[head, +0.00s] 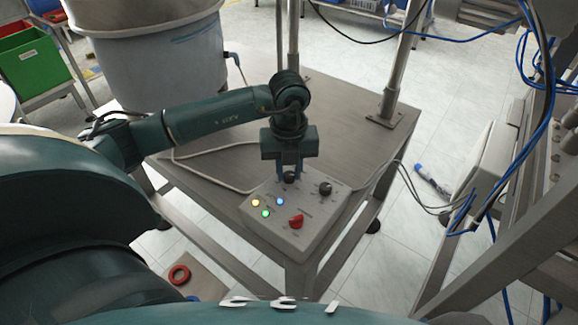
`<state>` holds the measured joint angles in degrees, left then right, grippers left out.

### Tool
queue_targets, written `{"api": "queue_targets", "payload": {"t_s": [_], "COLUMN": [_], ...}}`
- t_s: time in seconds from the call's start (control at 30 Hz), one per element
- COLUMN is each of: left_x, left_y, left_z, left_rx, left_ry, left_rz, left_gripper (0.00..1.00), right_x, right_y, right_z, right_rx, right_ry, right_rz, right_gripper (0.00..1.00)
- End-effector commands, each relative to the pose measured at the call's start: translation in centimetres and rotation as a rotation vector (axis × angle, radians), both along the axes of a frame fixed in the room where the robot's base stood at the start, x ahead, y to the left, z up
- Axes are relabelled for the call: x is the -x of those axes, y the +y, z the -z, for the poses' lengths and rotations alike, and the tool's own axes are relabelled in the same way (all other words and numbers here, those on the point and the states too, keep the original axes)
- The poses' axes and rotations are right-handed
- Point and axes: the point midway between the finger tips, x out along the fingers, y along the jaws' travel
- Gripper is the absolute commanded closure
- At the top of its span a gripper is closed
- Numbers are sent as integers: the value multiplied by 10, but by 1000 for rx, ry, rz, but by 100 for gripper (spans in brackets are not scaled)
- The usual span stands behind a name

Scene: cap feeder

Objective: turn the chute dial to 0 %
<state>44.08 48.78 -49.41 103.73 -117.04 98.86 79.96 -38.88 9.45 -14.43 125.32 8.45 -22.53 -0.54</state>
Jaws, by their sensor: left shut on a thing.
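The grey control box (322,213) sits on the front of the metal table. It carries two black dials, a red switch (296,221) and several small yellow, green and blue lamps. My left gripper (289,174) points down over the back edge of the box and is shut on the rear black dial (289,178). Its fingers partly hide that dial, and its setting cannot be read. The other black dial (325,188) stands free to the right. The labels are too small to read. My right gripper is not in view.
A large grey drum (155,65) stands behind my left arm. A metal post (398,65) rises at the table's back right. A cable runs over the table top (345,125). A metal frame with blue cables (540,190) stands at the right. A red ring (179,275) lies low at the left.

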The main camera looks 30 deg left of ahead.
Motion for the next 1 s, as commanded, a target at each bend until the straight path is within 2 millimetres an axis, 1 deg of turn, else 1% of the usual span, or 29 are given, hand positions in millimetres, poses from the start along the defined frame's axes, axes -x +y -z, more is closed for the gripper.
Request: {"api": "queue_targets", "payload": {"t_s": [0.2,0.4,0.6,1.0], "left_x": [-1,-1,-1,-1], "left_y": [0,0,0,0], "left_z": [-2,-1,-1,-1], "left_rx": [1,1,0,0], "left_ry": [-2,-2,-3,-4], "left_rz": [-143,-223,-259,-265], "left_gripper": [99,99,99,99], "right_x": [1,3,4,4], "right_y": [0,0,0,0], "right_z": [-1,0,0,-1], "right_rx": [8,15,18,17], "right_ry": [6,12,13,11], "right_rz": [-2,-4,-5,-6], "right_gripper": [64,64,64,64]}}
